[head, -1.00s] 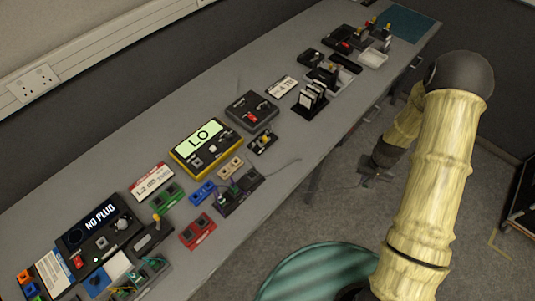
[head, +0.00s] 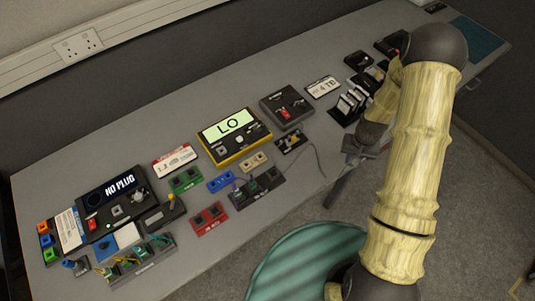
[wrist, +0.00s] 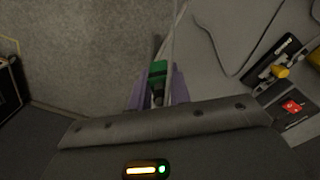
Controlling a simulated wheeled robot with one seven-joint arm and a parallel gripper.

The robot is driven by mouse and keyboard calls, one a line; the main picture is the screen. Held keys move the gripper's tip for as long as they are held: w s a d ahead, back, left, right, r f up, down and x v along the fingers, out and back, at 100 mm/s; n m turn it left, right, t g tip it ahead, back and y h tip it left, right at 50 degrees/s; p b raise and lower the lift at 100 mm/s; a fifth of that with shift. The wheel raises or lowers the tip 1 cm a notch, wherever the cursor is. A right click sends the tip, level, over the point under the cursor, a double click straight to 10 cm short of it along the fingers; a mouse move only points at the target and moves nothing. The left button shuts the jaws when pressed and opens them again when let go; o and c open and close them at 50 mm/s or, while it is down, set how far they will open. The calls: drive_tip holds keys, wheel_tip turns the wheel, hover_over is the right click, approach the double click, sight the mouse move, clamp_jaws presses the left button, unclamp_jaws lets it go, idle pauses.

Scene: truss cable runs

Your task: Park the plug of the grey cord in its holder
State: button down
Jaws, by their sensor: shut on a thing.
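In the wrist view my gripper (wrist: 158,92) has purple fingers shut on a green and black plug (wrist: 158,70). In the head view my gripper (head: 352,160) is at the bench's front edge, small and partly hidden by my arm; the plug cannot be made out there. A thin grey cord (head: 320,160) curves over the bench edge near it; a loop of cord also shows in the wrist view (wrist: 229,73). I cannot tell whether it joins the held plug. A dark block with several sockets (head: 272,180) sits left of the cord. I cannot tell which block is the holder.
The grey bench (head: 110,135) carries a yellow "LO" meter (head: 208,145), a dark "NO PLUG" unit (head: 92,202), a red block (head: 209,220), a green block (head: 186,180) and a dark box (head: 287,104). A teal round stool (head: 300,262) stands in front.

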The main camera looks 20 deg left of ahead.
drive_tip(key=shift+a, duration=0.1)
drive_tip(key=s+a+n+p, duration=0.2)
drive_tip(key=a+n, duration=0.3)
drive_tip(key=a, duration=0.8)
drive_tip(key=s+a+r+n+p, duration=0.1)
drive_tip(key=s+a+n, duration=0.4)
drive_tip(key=a, duration=0.7)
drive_tip(key=shift+s+a+r+p, duration=0.2)
drive_tip(key=shift+a+p, duration=0.15)
drive_tip(key=shift+p, duration=0.45)
drive_tip(key=shift+f, duration=0.15)
drive_tip(key=shift+f+b, duration=1.85)
drive_tip(key=shift+f, duration=0.95)
drive_tip(key=shift+f+b, duration=0.8)
drive_tip(key=shift+b, duration=0.45)
drive_tip(key=c, duration=1.2)
unclamp_jaws()
